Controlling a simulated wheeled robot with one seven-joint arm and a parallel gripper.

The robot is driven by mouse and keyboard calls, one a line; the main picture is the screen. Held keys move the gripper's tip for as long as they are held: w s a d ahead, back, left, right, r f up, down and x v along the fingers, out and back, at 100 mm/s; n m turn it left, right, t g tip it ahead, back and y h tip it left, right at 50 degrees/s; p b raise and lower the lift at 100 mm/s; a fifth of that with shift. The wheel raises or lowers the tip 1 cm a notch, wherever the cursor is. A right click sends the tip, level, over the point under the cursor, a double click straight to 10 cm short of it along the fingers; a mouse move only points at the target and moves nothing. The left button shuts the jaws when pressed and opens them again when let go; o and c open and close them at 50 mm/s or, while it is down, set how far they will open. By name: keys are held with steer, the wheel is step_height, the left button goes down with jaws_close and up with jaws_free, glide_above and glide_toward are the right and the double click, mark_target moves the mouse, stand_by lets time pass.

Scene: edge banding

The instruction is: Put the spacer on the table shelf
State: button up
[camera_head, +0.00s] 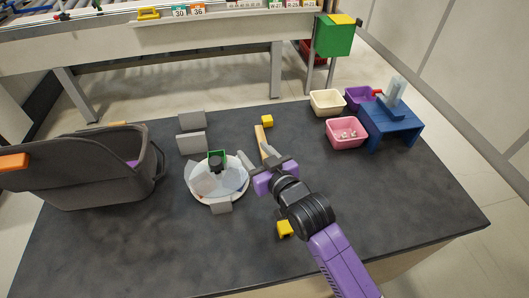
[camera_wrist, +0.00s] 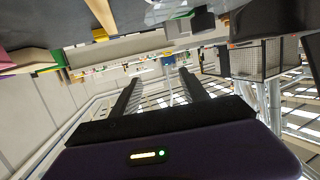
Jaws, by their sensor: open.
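My gripper (camera_head: 265,163) is over the middle of the dark table, its fingers apart. In the wrist view its two fingers (camera_wrist: 157,88) are spread with nothing between them. A blue stand like a small raised shelf (camera_head: 398,131) is on the table at the right, with a pale upright piece and a red part on it. I cannot tell for certain which thing is the spacer. Grey blocks (camera_head: 191,142) stand left of centre, and another grey block (camera_head: 221,207) is at the front of a white round plate. A yellow block (camera_head: 267,121) lies behind my gripper.
A wooden-coloured bar (camera_head: 261,138) lies just beyond my gripper. The white round plate (camera_head: 243,189) holds clear pieces and a dark-topped item. A grey tote (camera_head: 95,185) is at the left. Cream (camera_head: 327,112), purple (camera_head: 356,103) and pink (camera_head: 336,143) bins stand beside the blue stand. The front right is clear.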

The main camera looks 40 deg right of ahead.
steer(key=w+d+m+g, duration=0.2)
steer(key=w+d+g, duration=0.3)
steer(key=w+d, duration=0.45)
steer(key=s+f+g, duration=0.1)
steer(key=g, duration=0.1)
steer(key=s+f+m+g+y, duration=0.1)
steer(key=s+f+g, duration=0.2)
steer(key=f+g, duration=0.1)
steer(key=shift+s+d+y, duration=0.2)
steer(key=shift+y, duration=0.1)
steer(key=shift+s+f, duration=0.15)
steer(key=shift+f, duration=0.2)
steer(key=shift+p+x, duration=0.7)
steer(key=shift+x, duration=2.95)
steer(key=shift+a, duration=0.1)
jaws_close()
